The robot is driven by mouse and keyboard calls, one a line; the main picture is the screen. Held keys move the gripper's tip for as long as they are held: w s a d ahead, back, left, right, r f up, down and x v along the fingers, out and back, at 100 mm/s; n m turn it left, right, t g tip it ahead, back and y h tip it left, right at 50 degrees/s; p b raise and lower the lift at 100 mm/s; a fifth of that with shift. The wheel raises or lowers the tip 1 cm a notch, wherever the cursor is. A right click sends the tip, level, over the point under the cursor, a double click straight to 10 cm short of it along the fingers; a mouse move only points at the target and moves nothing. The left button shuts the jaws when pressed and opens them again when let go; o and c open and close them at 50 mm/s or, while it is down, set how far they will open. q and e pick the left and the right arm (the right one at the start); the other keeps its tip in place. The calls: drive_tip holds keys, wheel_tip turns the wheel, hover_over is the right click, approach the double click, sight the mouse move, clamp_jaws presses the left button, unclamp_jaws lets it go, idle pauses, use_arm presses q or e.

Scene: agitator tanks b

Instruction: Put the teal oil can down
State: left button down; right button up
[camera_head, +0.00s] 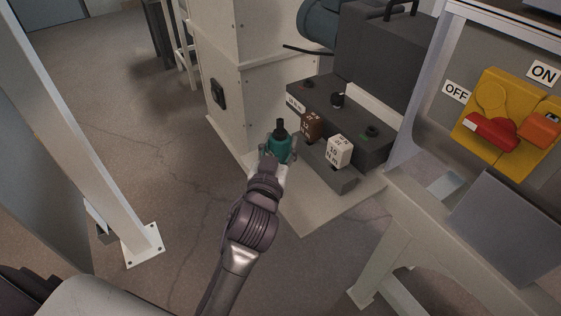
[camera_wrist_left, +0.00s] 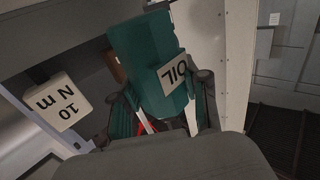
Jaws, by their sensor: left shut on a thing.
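The teal oil can (camera_head: 276,146) with a black top is held in my left gripper (camera_head: 277,158) in the head view. In the left wrist view the can (camera_wrist_left: 147,50) fills the middle, with a pale "OIL" label (camera_wrist_left: 176,73), and the fingers of my left gripper (camera_wrist_left: 165,112) are closed on both sides of it. The can is beside a dark control box and above the pale base plate (camera_head: 305,218); whether it touches anything below cannot be told. My right gripper is not in view.
A white block marked "10 N m" (camera_head: 339,151) and a brown block (camera_head: 312,127) are close right of the can, by the dark box (camera_head: 360,137). A cream cabinet (camera_head: 232,114) stands behind. A yellow switch panel (camera_head: 508,122) is at right.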

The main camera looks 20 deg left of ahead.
sight(280, 158)
use_arm(q)
drive_tip(key=shift+f, duration=0.5)
wheel_tip(280, 158, down, 3)
drive_tip(key=shift+r+b, duration=0.1)
drive_tip(key=shift+b, duration=0.65)
drive_tip(key=shift+r, duration=0.1)
drive_tip(key=c, duration=0.6)
unclamp_jaws()
drive_tip(key=shift+f, duration=0.2)
drive_tip(key=shift+r, duration=0.1)
